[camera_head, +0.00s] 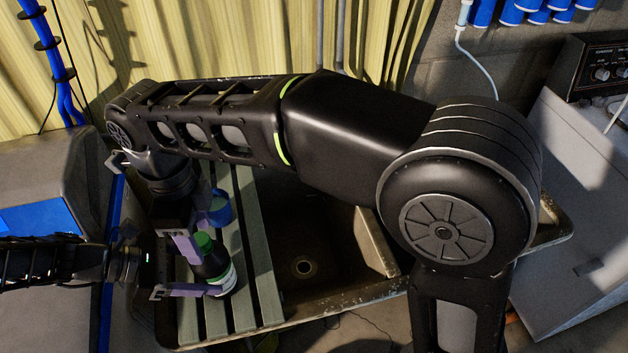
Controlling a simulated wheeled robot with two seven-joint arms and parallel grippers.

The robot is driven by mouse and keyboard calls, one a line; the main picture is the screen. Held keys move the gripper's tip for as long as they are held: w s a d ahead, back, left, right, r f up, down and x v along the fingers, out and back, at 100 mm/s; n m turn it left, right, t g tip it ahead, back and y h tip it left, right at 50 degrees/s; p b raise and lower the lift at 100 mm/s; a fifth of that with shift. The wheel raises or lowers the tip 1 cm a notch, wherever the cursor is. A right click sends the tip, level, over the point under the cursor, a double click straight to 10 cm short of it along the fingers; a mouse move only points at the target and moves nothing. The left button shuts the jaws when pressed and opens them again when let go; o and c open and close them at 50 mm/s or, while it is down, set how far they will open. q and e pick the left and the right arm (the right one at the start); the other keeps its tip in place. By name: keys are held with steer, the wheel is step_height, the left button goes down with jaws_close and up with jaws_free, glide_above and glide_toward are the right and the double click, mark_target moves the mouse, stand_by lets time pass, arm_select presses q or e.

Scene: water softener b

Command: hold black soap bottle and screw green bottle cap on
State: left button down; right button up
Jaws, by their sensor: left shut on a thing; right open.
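The black soap bottle (214,267) stands on the slatted board at the left of the sink, with a pale label low on its side. The green cap (204,242) is at the top of the bottle; I cannot tell whether it is threaded on or only resting there. My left gripper (207,289) comes in from the left and is shut on the lower part of the bottle. My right gripper (193,245) points down from above, open, with its fingers at the cap. The far side of the cap is partly hidden.
A blue container (219,208) stands just behind the bottle. The slatted board (258,270) borders the empty dark sink basin (325,245). My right arm spans the view above the sink. A grey appliance (45,175) is at the left, and a white machine (575,190) at the right.

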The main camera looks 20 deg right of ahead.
steer(key=n, duration=1.2)
steer(key=shift+n, duration=0.3)
steer(key=n, duration=0.6)
steer(key=shift+d, duration=0.1)
steer(key=n, duration=0.7)
steer(key=shift+n, duration=0.6)
step_height(320, 180, up, 4)
steer(key=shift+w+a+f, duration=0.1)
steer(key=shift+w+a, duration=0.1)
steer(key=shift+w, duration=0.3)
steer(key=shift+w+a+f, duration=0.1)
steer(key=shift+w+a, duration=0.05)
steer(key=shift+w, duration=0.3)
steer(key=w+d+f+m, duration=0.1)
steer(key=w+d+f, duration=0.4)
steer(key=w+d, duration=0.3)
steer(key=w+d+f+m, duration=0.1)
steer(key=d+f, duration=0.3)
steer(key=d, duration=0.4)
steer(key=w+d+f+m, duration=0.2)
steer(key=d+f, duration=0.3)
steer(key=d, duration=0.4)
steer(key=shift+w+d+m, duration=0.2)
steer(key=shift+d+m, duration=0.05)
steer(key=shift+m, duration=0.35)
arm_select(q)
steer(key=shift+c, duration=1.2)
jaws_free()
